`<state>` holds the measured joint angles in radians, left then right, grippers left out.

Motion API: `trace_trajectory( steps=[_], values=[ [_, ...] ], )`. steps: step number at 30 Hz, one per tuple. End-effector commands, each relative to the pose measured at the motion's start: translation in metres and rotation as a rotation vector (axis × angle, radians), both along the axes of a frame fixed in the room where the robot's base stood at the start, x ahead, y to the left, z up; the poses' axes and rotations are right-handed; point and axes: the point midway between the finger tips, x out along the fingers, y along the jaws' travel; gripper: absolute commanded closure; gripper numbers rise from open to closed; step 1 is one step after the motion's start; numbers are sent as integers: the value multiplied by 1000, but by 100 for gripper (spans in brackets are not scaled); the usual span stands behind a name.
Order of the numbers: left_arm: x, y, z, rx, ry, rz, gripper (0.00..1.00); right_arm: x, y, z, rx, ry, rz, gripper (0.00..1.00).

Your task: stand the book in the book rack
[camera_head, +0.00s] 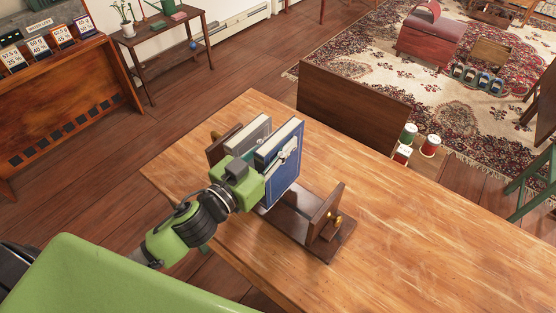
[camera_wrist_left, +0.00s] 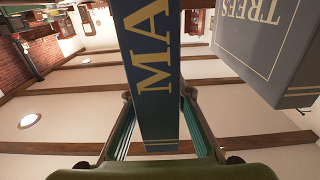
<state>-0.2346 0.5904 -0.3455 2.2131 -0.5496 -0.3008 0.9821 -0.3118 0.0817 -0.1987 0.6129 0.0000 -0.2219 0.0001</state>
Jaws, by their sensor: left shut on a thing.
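A blue book (camera_head: 288,172) is upright, with its blue cover facing right in the head view. My left gripper (camera_head: 277,160) is shut on it; in the left wrist view its spine (camera_wrist_left: 152,70), lettered "MA", lies between the green fingers. The dark wooden book rack (camera_head: 325,215) with brass knobs is on the table. The book is over or in the middle of the rack; I cannot tell whether its bottom edge touches the base. A grey book (camera_head: 248,136) stands left of it; its spine (camera_wrist_left: 262,45) reads "TREES". My right gripper is not in view.
The wooden table (camera_head: 420,235) is bare to the right of the rack. A dark wooden panel (camera_head: 350,100) rises beyond its far edge, with several small cans (camera_head: 430,146) beside it. A side table (camera_head: 160,40) stands farther back.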

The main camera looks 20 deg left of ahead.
Motion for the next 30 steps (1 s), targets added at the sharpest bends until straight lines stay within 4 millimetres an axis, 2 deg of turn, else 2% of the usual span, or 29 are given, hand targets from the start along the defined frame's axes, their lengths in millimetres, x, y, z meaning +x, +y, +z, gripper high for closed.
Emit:
trace_trajectory(
  steps=[4,6,10,23,24,26,30],
  values=[
    [0,-1,-11,-2,-6,-1,100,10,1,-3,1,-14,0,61],
    [0,-1,-22,-3,-2,0,100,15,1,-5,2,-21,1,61],
    [0,0,-37,-1,-6,0,100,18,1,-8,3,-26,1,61],
    [0,-1,-43,0,-6,-2,100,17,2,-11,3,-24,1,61],
    [0,0,-46,1,-1,-1,77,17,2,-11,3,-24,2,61],
    [0,0,-45,1,-1,-1,63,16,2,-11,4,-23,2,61],
    [0,0,-45,1,-1,-1,63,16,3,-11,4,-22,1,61]
  ],
)
